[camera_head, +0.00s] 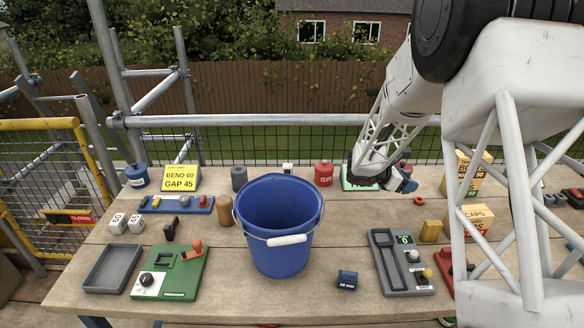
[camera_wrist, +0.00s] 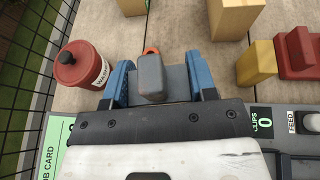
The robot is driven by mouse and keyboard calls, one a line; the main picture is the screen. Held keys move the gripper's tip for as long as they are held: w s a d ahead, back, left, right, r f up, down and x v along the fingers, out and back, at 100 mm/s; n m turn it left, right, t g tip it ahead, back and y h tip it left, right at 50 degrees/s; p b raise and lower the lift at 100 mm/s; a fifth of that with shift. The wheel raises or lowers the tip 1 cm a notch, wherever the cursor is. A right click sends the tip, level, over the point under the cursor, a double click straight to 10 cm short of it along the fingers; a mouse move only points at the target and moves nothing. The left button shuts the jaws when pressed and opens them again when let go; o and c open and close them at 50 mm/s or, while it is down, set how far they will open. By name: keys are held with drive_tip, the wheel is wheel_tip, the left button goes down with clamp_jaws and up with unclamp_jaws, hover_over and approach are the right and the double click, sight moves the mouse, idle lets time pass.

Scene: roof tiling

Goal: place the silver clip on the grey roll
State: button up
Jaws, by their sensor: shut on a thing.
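My gripper (camera_head: 406,186) is above the right back of the bench. In the wrist view its two blue fingers (camera_wrist: 160,82) are shut on a small grey piece (camera_wrist: 151,76). An orange bit shows at the far end of this piece; I cannot tell whether it belongs to it. I cannot tell whether the held piece is the silver clip, and I make out no other silver clip for certain. A dark grey cylinder (camera_head: 239,178), likely the grey roll, stands upright behind the blue bucket, well to the left of my gripper.
A blue bucket (camera_head: 279,232) stands tall mid-bench, between my gripper and the left side. A red canister (camera_head: 324,174) stands behind it. A clip dispenser (camera_head: 400,265) reading 0 is at right. A green fixture (camera_head: 180,262) and empty grey tray (camera_head: 112,266) lie front left.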

drive_tip(key=r, duration=0.9)
drive_tip(key=shift+w+a+r, duration=0.1)
drive_tip(key=shift+a+r, duration=0.15)
drive_tip(key=shift+a, duration=0.15)
drive_tip(key=w+a+n+t+y, duration=0.1)
drive_tip(key=w+a+n+t, duration=0.1)
drive_tip(key=a, duration=1.2)
drive_tip(key=w+a+n+t+y, duration=0.1)
drive_tip(key=w+a+n+t, duration=0.15)
drive_tip(key=a, duration=1.15)
drive_tip(key=s+a+n+t+y, duration=0.1)
drive_tip(key=s+a+t, duration=0.15)
drive_tip(key=a, duration=0.85)
drive_tip(key=s+a+n+t+y, duration=0.1)
drive_tip(key=s+a+n, duration=0.15)
drive_tip(key=a, duration=0.85)
drive_tip(key=shift+m, duration=0.3)
drive_tip(key=f, duration=0.5)
drive_tip(key=shift+d+f, duration=0.1)
drive_tip(key=shift+d, duration=0.15)
hover_over(240, 168)
drive_tip(key=shift+s+f, duration=0.15)
drive_tip(key=shift+f, duration=0.6)
